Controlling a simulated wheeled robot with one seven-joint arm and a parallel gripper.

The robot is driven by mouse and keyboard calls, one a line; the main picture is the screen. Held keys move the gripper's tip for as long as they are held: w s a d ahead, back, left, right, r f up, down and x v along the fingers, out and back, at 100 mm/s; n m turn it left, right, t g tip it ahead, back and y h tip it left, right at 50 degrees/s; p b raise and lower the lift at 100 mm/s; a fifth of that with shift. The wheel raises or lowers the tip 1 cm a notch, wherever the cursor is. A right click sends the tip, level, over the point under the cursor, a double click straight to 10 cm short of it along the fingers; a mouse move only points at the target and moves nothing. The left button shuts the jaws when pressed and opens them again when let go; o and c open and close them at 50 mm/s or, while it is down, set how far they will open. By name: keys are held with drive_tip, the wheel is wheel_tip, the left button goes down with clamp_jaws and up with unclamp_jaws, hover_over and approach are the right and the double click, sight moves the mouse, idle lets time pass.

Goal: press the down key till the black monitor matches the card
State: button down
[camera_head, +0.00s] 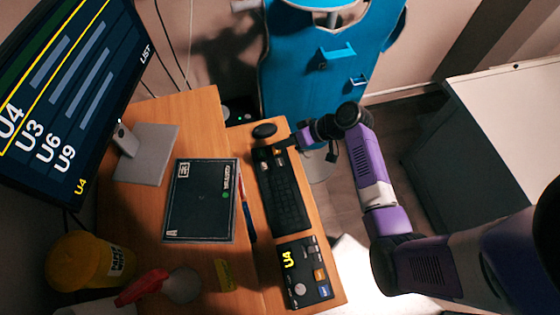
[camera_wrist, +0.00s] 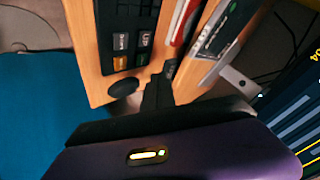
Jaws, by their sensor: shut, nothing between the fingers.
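The black monitor (camera_head: 70,90) at upper left lists U4, U3, U6 and U9. A yellow frame surrounds the U4 row, and a yellow U4 stands in the screen's corner. A dark panel (camera_head: 316,268) beside the keyboard bears a yellow U4. A small yellow card (camera_head: 228,275) lies on the desk, its print unreadable; I cannot tell which is the task's card. My gripper (camera_head: 284,143) is shut and empty near that end, apart from the Down key in the wrist view (camera_wrist: 157,92).
A dark mouse (camera_head: 264,131) lies close to my gripper.

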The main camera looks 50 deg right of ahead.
sight(283, 163)
drive_tip(key=shift+f+b, duration=3.55)
drive_tip(key=shift+f, duration=0.8)
drive_tip(key=shift+f, duration=0.1)
drive_tip(key=shift+f+b, duration=0.3)
drive_tip(key=shift+f+b, duration=0.35)
drive_tip(key=shift+f, duration=0.1)
drive_tip(key=shift+r, duration=0.1)
drive_tip(key=shift+r+p, duration=0.75)
drive_tip(key=shift+p, duration=0.05)
wheel_tip(283, 163, up, 5)
drive_tip(key=p, duration=0.4)
